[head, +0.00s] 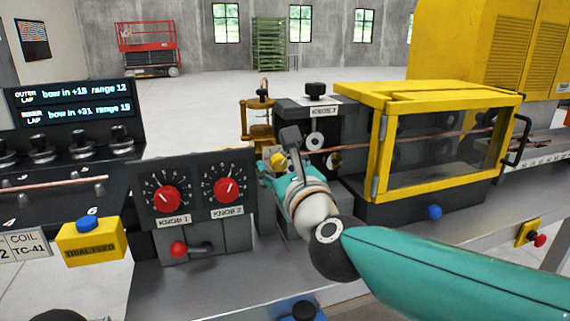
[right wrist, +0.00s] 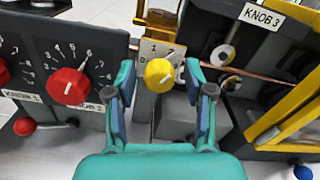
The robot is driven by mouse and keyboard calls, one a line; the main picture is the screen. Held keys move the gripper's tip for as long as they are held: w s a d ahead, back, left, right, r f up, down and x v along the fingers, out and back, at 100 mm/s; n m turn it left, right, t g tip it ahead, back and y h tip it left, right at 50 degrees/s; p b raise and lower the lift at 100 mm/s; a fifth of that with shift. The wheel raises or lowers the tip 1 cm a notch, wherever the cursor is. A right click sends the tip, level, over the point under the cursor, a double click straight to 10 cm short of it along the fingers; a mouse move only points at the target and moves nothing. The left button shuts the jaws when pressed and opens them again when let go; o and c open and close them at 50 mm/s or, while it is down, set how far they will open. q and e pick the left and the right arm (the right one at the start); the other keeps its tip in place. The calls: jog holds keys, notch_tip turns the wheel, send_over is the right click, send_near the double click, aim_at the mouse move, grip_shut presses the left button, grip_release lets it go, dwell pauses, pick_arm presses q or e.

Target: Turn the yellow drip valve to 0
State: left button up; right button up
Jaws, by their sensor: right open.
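The yellow drip valve (right wrist: 158,75) is a round knob in front of a pale dial plate (right wrist: 163,48) marked with numbers, of which 1 and 2 can be read. A mark shows on the knob's face, but its exact setting is too small to tell. My right gripper (right wrist: 160,88) is open and empty, with one finger on each side of the valve in the right wrist view. I cannot tell whether either finger touches it. In the head view the valve (head: 278,161) shows beside the gripper's dark finger, partly hidden. My left gripper is not in view.
Left of the valve stands a panel with red KNOB 1 (head: 166,199) and KNOB 2 (head: 230,191), and a red-tipped lever (head: 179,248) below. A copper tube (right wrist: 250,75) runs behind the gripper. KNOB 3 (head: 315,90) and a yellow-framed guard (head: 383,150) stand to the right.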

jog(key=shift+c, duration=0.2)
grip_shut()
jog(key=shift+d, duration=0.15)
